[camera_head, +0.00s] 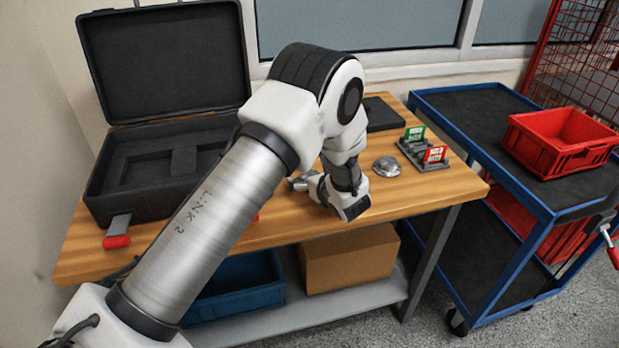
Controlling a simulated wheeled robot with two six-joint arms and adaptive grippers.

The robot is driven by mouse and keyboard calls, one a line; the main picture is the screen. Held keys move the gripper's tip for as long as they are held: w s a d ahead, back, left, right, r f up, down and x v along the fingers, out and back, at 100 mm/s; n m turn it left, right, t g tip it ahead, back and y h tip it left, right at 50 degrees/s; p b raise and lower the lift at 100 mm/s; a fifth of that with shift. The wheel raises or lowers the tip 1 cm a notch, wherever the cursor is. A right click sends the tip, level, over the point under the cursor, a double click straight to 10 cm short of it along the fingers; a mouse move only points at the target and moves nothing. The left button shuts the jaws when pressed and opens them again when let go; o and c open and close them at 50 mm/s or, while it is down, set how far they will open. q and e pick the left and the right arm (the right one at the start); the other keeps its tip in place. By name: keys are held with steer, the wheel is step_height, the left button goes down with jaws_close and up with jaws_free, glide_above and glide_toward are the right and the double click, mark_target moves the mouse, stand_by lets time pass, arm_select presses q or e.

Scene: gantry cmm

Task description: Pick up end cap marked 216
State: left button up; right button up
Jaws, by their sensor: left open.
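A silver, domed metal part (386,167) lies on the wooden workbench (430,195), right of my left gripper. It looks like an end cap, but I can read no number on it. My left gripper (350,205) is low over the bench, apart from this part. It is open, though its fingers are hard to make out. Another silver metal piece (301,183) shows at the gripper's left side, partly hidden; I cannot tell what it is.
A grey holder (424,157) with green (415,134) and red (435,154) cards stands at the bench's right. An open black case (160,60) fills the left; a red-ended tool (117,232) lies before it. A blue cart (470,92) with a red bin (560,142) stands right.

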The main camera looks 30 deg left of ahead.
arm_select(q)
steer(key=shift+d+r, duration=0.1)
steer(key=shift+d, duration=0.05)
steer(key=shift+c, duration=1.1)
steer(key=c, duration=1)
